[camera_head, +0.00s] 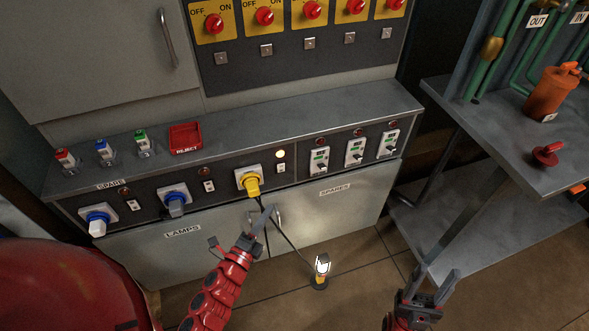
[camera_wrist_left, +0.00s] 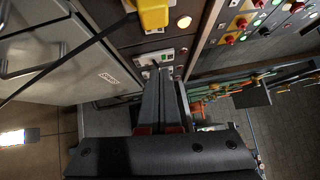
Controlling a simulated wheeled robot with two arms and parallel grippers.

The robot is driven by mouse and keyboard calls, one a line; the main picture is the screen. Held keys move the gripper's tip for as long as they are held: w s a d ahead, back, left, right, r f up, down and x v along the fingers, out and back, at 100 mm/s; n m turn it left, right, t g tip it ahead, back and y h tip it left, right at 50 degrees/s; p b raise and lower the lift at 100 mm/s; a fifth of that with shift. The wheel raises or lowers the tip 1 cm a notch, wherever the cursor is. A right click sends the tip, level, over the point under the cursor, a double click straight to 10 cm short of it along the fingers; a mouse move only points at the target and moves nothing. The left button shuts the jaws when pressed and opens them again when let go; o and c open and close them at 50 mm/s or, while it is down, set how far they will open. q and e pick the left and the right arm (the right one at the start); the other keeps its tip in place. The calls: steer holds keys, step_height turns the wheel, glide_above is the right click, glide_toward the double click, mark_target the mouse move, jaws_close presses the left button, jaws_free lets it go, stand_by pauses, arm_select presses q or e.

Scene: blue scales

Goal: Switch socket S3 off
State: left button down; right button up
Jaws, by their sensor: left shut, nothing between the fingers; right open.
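A row of sockets runs along the front of a low grey bench; I cannot read a label S3. The third socket from the left holds a yellow plug (camera_head: 251,185) with a dark cable hanging from it. A small white rocker switch (camera_head: 281,168) sits right of that plug, below a lit lamp (camera_head: 280,154). The yellow plug (camera_wrist_left: 153,14) and lit lamp (camera_wrist_left: 183,22) also show in the left wrist view. My left gripper (camera_head: 267,210) is shut and empty, below and apart from the switch. My right gripper (camera_head: 436,273) is open and empty, over the floor.
Two other plugs, white-blue (camera_head: 98,222) and blue-grey (camera_head: 175,200), sit further left. Three breakers (camera_head: 354,151) are on the right of the panel. A lit work lamp (camera_head: 321,270) stands on the floor. A grey table (camera_head: 500,150) with a red valve stands at right.

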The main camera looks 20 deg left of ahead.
arm_select(q)
steer(key=p, duration=0.1)
glide_toward(281, 168)
steer(key=w+d, duration=0.3)
steer(key=d, duration=0.2)
steer(key=shift+w+a+r+p, duration=0.2)
steer(key=shift+w+a+r, duration=0.05)
steer(key=shift+w+a, duration=0.55)
steer(key=shift+w+a+r+p, duration=0.25)
steer(key=shift+w+a, duration=0.3)
steer(key=shift+w, duration=0.35)
